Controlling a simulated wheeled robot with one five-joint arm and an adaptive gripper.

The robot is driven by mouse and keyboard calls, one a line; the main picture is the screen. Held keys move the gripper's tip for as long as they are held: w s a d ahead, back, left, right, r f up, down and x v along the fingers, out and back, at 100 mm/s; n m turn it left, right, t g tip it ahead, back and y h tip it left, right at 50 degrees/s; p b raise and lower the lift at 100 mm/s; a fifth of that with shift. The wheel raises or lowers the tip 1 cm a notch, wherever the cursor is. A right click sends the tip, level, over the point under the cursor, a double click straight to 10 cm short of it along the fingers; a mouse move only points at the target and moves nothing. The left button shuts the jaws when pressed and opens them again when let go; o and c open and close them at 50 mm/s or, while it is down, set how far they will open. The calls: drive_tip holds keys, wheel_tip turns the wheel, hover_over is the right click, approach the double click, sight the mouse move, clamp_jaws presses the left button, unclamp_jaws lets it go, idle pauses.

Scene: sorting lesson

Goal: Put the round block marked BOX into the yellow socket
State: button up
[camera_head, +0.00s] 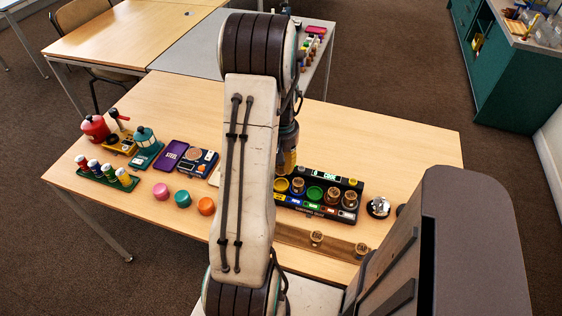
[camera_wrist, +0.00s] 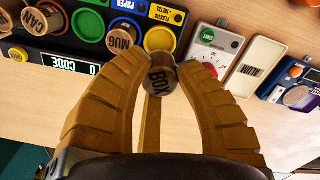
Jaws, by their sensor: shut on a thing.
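The round brown block marked BOX (camera_wrist: 162,80) is held between the tan fingers of my gripper (camera_wrist: 160,78) in the wrist view. Its marked top shows. The yellow socket (camera_wrist: 160,38) lies just beyond the block in that view and looks empty; the block is beside it in the picture, not in it. I cannot tell the height between them. In the head view the yellow socket (camera_head: 282,185) is at the left end of the black sorting board (camera_head: 326,176). My gripper (camera_head: 288,162) is right behind it there, partly hidden by my arm.
A block marked MUG (camera_wrist: 121,36) stands beside the yellow socket. The green socket (camera_wrist: 88,24) is empty. A block marked CAN (camera_wrist: 42,20) sits farther along. A dial device (camera_wrist: 213,42) stands on the other side. Two loose blocks (camera_head: 316,238) (camera_head: 361,250) stand on a brown strip.

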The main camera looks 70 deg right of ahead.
drive_tip(key=shift+f+b, duration=1.65)
drive_tip(key=shift+f, duration=1.1)
drive_tip(key=shift+f+b, duration=0.6)
drive_tip(key=shift+b, duration=0.1)
drive_tip(key=o, duration=0.5)
drive_tip(key=shift+o, duration=0.2)
drive_tip(key=shift+r, duration=0.15)
drive_tip(key=shift+r+p, duration=4.05)
drive_tip(key=shift+r, duration=1.35)
drive_tip(key=shift+r, duration=0.1)
drive_tip(key=shift+r+p, duration=2.15)
drive_tip(key=shift+r, duration=0.75)
